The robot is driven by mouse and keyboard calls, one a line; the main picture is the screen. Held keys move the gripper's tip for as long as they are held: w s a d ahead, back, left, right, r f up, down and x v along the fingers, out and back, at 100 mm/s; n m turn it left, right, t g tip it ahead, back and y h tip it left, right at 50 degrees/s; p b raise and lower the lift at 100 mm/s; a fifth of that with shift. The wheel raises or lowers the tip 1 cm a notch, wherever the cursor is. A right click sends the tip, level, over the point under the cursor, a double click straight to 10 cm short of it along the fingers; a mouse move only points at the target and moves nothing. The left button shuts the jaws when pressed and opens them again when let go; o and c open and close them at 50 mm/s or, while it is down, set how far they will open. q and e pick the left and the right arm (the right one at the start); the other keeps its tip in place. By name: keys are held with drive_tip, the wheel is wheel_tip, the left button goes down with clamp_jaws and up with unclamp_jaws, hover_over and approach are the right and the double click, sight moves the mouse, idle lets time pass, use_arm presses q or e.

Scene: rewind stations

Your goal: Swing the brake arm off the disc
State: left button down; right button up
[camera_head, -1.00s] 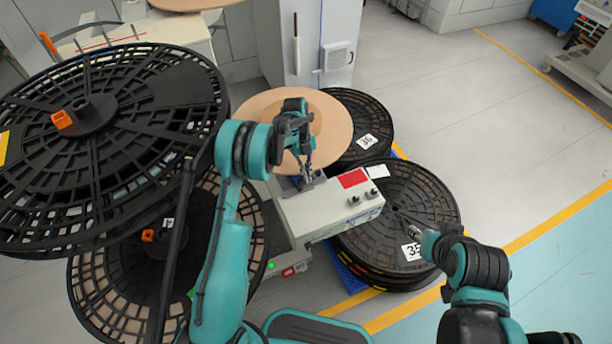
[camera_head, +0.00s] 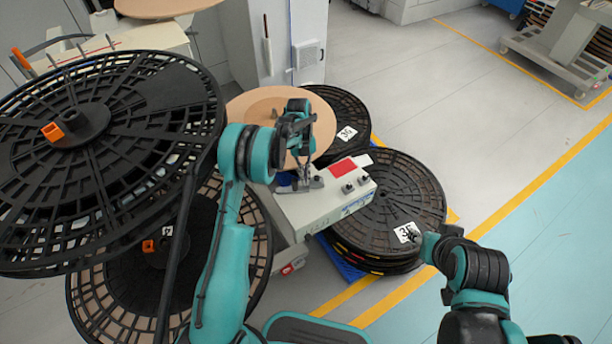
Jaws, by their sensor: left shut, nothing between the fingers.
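A tan disc (camera_head: 250,108) lies flat behind my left arm, partly hidden by it. My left gripper (camera_head: 303,178) points down with its fingers shut and empty, at a small grey metal piece (camera_head: 284,185) on the rear edge of the white control box (camera_head: 318,208). This piece may be part of the brake arm; the fingers hide much of it, and I cannot tell whether they touch it or whether it rests on the disc. My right gripper (camera_head: 413,236) is small and dark over the label of a black reel; its jaws are unclear.
A large black reel (camera_head: 150,110) with an orange block fills the left, above another reel (camera_head: 90,290). Stacked black reels (camera_head: 400,185) stand right of the control box, with another (camera_head: 340,105) behind. A grey cabinet (camera_head: 270,30) rises at the back.

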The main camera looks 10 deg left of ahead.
use_arm(q)
drive_tip(key=shift+s+d+m+y, duration=0.35)
drive_tip(key=shift+s+m, duration=0.35)
drive_tip(key=shift+m, duration=0.2)
drive_tip(key=shift+s+d+m+y, duration=0.35)
drive_tip(key=shift+s+m, duration=0.35)
drive_tip(key=shift+m, duration=0.2)
